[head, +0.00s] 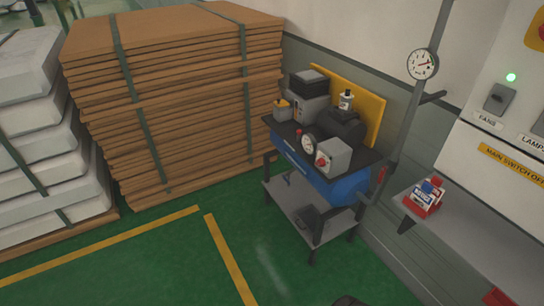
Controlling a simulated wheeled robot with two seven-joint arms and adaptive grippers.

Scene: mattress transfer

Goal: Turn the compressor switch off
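A round gauge (308,144) sits just left of the box. Nothing touches the box or knob. Neither of my grippers is clearly visible. A small dark shape at the bottom edge is cut off, and I cannot tell what it is.
Strapped brown boards (185,95) stand at the left beside white bundles (40,140). A grey pole with a gauge (422,64) rises right of the cart. A wall cabinet (515,95) has labelled switches and a lit green lamp. A grey shelf (465,235) is below. Green floor is clear in front.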

